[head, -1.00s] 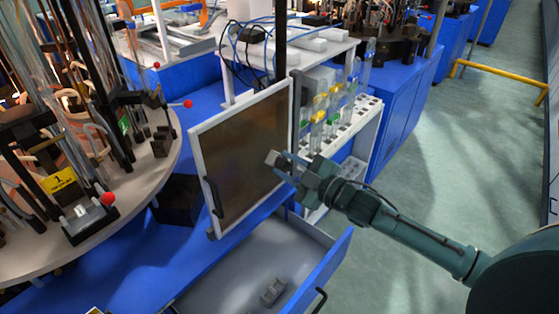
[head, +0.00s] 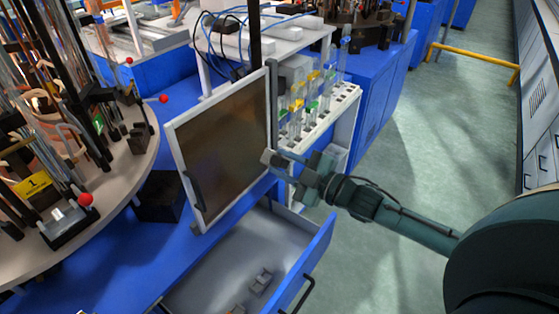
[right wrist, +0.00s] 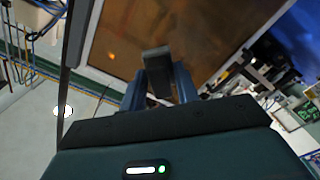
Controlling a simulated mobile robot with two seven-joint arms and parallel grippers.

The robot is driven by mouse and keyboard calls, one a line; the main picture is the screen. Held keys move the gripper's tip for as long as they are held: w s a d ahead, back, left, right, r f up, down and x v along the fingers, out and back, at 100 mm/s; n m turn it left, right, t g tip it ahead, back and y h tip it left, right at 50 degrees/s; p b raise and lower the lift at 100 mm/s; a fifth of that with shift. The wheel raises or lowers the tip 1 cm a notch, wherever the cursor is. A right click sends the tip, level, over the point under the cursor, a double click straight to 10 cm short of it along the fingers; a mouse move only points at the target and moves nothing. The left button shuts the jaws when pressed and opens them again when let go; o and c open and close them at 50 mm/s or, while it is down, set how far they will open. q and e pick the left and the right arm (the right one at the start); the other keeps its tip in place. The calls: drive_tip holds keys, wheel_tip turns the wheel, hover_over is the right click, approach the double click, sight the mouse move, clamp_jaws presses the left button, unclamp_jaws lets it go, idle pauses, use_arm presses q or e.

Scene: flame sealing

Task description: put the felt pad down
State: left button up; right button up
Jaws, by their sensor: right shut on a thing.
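The felt pad appears as a small dark grey block (right wrist: 157,72) between the fingers of my right gripper (right wrist: 160,90) in the right wrist view. In the head view, my right gripper (head: 285,163) is shut on the pad (head: 269,158) at its tip. It is held up in the air, in front of the right edge of the framed dark panel and above the open drawer. I cannot tell whether the pad touches the panel. My left gripper is not in view.
A framed dark panel (head: 225,150) stands upright on the blue bench. Below is an open grey drawer (head: 215,275) with small grey pieces (head: 261,280) in it. A white rack (head: 325,108) of glass tubes stands behind the gripper. A round machine table (head: 120,185) is at left.

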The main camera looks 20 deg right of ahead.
idle(0.6)
